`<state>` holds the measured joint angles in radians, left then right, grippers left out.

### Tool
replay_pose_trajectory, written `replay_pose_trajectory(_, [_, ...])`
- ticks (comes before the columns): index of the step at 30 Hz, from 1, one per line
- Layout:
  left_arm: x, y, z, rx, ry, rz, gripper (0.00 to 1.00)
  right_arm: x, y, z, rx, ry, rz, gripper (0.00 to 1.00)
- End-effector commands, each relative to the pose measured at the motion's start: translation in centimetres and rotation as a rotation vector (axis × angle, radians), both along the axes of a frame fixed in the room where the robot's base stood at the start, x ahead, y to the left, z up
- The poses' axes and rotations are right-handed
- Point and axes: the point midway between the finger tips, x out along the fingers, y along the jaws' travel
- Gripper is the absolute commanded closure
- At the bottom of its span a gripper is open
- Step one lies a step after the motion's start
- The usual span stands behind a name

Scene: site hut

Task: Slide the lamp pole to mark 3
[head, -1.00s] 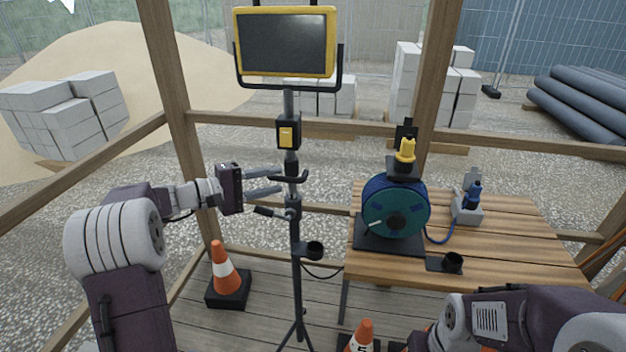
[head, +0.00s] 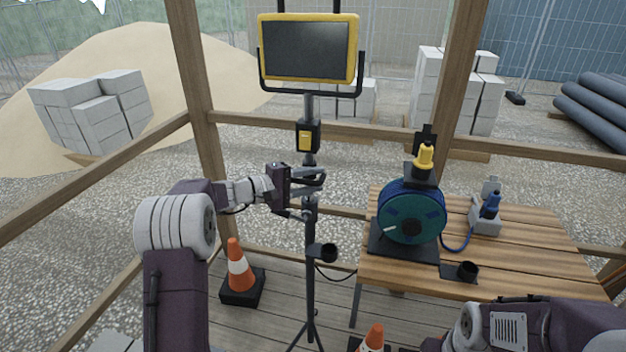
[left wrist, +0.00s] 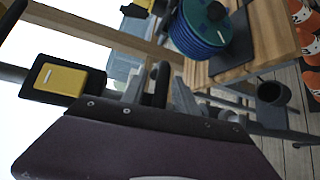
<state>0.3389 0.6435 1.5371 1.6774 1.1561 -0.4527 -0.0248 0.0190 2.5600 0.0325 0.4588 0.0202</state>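The work lamp (head: 308,50), with a yellow frame and dark panel, stands upright on its lamp pole (head: 309,107) above a tripod stand (head: 310,265). A yellow switch box (head: 305,141) sits on the pole; it also shows in the left wrist view (left wrist: 62,79). My left gripper (head: 312,181) is at the pole's dark handle, just below the box. In the left wrist view its fingers (left wrist: 160,95) stand apart on either side of a dark bar of the handle, with slight gaps. No numbered marks are readable on the pole. My right gripper is not visible; only its arm shows at lower right.
A wooden table (head: 540,250) at right bears a blue cable reel (head: 411,212) and a grey socket block (head: 485,220). A cup holder (head: 324,253) juts from the stand. Orange cones stand at left (head: 239,265) and front (head: 374,340). Wooden posts and rails lie behind.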

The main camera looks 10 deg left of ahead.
Motion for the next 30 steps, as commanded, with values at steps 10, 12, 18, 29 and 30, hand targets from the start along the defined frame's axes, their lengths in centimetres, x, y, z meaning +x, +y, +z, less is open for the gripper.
replay_pose_trajectory(10, [-0.08, 0.02, -0.23, 0.002, 0.005, -0.001, 1.00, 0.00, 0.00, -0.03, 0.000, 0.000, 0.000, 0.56])
replay_pose_trajectory(12, [-0.10, 0.00, -0.32, 0.002, 0.006, -0.002, 1.00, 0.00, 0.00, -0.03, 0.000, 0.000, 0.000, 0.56])
replay_pose_trajectory(18, [-0.13, 0.00, -0.49, 0.003, 0.010, -0.003, 1.00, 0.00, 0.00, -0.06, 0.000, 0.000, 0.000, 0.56])
replay_pose_trajectory(29, [-0.13, 0.01, -0.69, 0.002, 0.014, 0.000, 1.00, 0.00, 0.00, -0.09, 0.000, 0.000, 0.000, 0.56])
replay_pose_trajectory(30, [-0.11, 0.01, -0.70, 0.002, 0.014, 0.000, 1.00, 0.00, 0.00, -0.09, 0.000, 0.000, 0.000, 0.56])
